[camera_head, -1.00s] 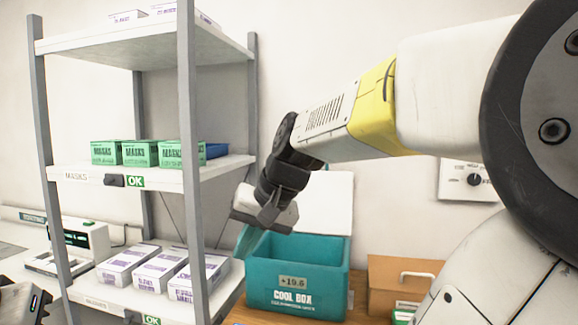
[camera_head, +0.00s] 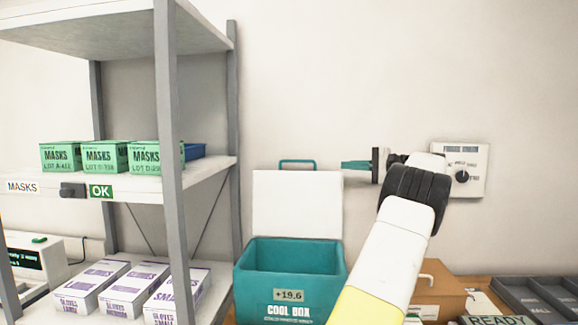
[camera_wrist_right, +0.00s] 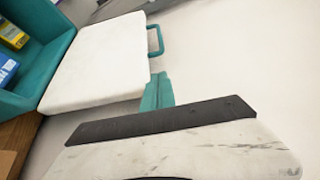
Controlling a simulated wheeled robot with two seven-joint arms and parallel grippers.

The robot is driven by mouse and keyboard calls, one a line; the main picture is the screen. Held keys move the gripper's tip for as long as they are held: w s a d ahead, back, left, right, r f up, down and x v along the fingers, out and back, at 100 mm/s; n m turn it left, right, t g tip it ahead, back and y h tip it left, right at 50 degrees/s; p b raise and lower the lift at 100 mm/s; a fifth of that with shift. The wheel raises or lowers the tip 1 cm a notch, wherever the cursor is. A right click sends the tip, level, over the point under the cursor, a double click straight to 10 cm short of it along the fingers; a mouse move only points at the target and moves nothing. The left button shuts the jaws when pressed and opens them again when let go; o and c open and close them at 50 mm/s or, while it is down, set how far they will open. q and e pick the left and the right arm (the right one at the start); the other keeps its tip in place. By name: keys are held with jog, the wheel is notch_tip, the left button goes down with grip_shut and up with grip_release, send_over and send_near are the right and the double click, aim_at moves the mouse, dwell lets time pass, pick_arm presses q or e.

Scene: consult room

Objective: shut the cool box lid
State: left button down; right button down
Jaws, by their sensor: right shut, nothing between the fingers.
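The teal cool box (camera_head: 290,268) stands open on the wooden counter. Its lid (camera_head: 298,204) is upright at the back, white inner face towards me, with a teal handle (camera_head: 297,162) on its top edge. My right gripper (camera_head: 343,165) is shut and empty, its teal fingers pointing left, just right of the lid's top right corner. In the right wrist view the fingers (camera_wrist_right: 157,78) are close beside the lid (camera_wrist_right: 100,62) and below its handle (camera_wrist_right: 156,40); I cannot tell whether they touch the lid. My left gripper is out of view.
A shelf rack (camera_head: 168,150) with mask and glove boxes stands left of the cool box. A brown box (camera_head: 437,292) is to the right, partly behind my right arm. A grey tray (camera_head: 535,298) lies farther right. A wall control panel (camera_head: 474,168) is behind my wrist.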

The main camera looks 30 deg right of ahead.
aim_at(323, 165)
jog(key=x, duration=0.9)
jog(key=shift+w+a, duration=0.1)
jog(key=shift+w, duration=0.25)
